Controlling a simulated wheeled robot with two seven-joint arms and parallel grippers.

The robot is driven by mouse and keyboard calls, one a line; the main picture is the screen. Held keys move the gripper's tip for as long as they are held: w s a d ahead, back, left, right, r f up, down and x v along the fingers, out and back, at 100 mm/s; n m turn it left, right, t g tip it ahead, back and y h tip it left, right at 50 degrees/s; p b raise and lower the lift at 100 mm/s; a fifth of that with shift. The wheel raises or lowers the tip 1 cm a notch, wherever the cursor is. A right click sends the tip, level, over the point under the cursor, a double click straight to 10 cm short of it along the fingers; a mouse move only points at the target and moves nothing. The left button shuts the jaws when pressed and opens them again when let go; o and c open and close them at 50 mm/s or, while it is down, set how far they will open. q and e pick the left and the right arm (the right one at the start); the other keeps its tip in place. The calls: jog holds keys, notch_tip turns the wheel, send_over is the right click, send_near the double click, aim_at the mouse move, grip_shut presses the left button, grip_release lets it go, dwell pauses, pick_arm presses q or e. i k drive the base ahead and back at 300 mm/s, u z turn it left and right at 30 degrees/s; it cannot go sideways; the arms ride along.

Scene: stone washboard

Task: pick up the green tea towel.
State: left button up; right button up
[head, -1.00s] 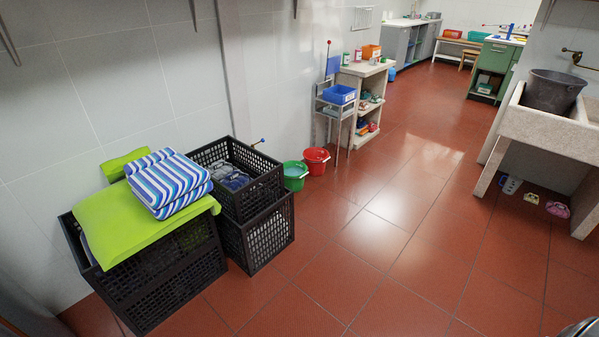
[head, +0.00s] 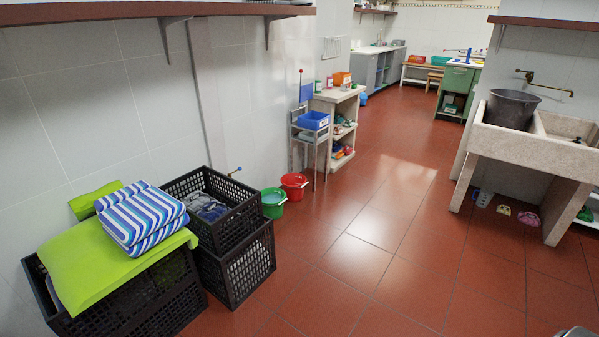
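A lime green cloth (head: 85,262) lies over the top of a black crate at the lower left; it looks like the green tea towel, though I cannot be sure. A folded blue-and-white striped cloth (head: 143,218) rests on it and hides part of it. A smaller lime green piece (head: 95,198) shows behind the striped cloth, against the wall side. Neither of my grippers is in view.
The black crate (head: 150,315) under the green cloth stands beside stacked black crates (head: 240,262) holding dark cloths. Green (head: 273,203) and red (head: 294,186) buckets stand near the wall. A stone sink (head: 530,145) is at right. The red tiled floor (head: 375,240) between is clear.

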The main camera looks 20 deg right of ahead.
aim_at(349, 122)
jog(key=z, duration=1.45)
jog(key=i, duration=8.5)
jog(key=u, duration=2)
